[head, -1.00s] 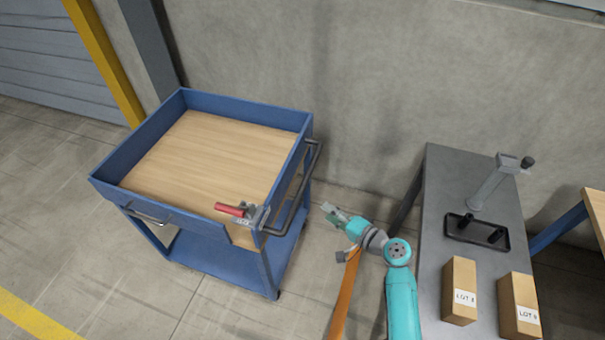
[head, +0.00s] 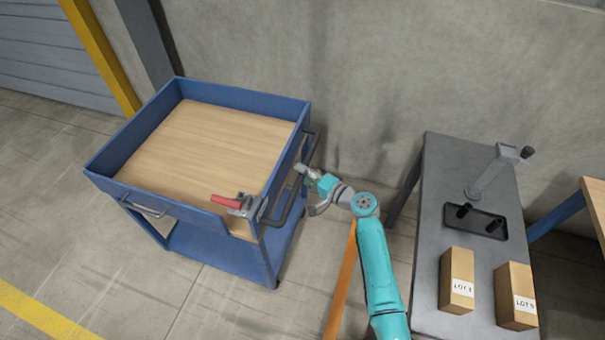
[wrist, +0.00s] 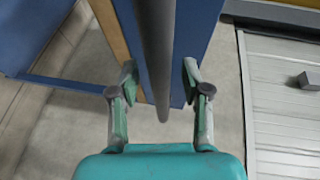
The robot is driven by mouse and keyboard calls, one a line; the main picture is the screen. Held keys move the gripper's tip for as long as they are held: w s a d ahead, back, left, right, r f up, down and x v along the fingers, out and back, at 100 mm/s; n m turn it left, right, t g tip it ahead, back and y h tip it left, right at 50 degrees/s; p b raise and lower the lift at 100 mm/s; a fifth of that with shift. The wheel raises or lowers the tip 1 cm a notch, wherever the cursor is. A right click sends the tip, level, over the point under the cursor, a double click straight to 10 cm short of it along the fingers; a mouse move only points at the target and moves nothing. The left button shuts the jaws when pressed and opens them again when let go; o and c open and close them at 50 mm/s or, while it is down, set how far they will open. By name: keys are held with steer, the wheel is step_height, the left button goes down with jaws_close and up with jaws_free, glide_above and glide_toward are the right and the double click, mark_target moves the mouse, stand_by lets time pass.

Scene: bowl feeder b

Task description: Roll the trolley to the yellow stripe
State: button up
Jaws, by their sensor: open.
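The blue trolley (head: 190,204) with a wooden top deck (head: 205,146) stands left of centre in the head view, on the grey floor. Its dark push handle (head: 296,188) runs along its right side. A red-gripped clamp or latch (head: 228,202) sits at its near right corner. The yellow stripe (head: 42,318) lies on the floor at the lower left, apart from the trolley. My gripper (wrist: 160,84) is open in the wrist view, its fingers on either side of the dark handle bar (wrist: 156,45). Whether a finger touches the bar is unclear.
A grey bench (head: 432,195) on the right holds two LOT boxes (head: 458,280), a black tray (head: 474,222) and a grey stand (head: 492,172). A wall (head: 400,60) is behind. A yellow post (head: 100,55) stands at upper left. Floor between trolley and stripe is clear.

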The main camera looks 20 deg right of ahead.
steer(key=shift+w+a+f, duration=0.1)
steer(key=shift+w+a, duration=0.15)
steer(key=shift+w, duration=0.05)
steer(key=shift+c, duration=0.2)
jaws_close()
steer(key=shift+d, duration=0.1)
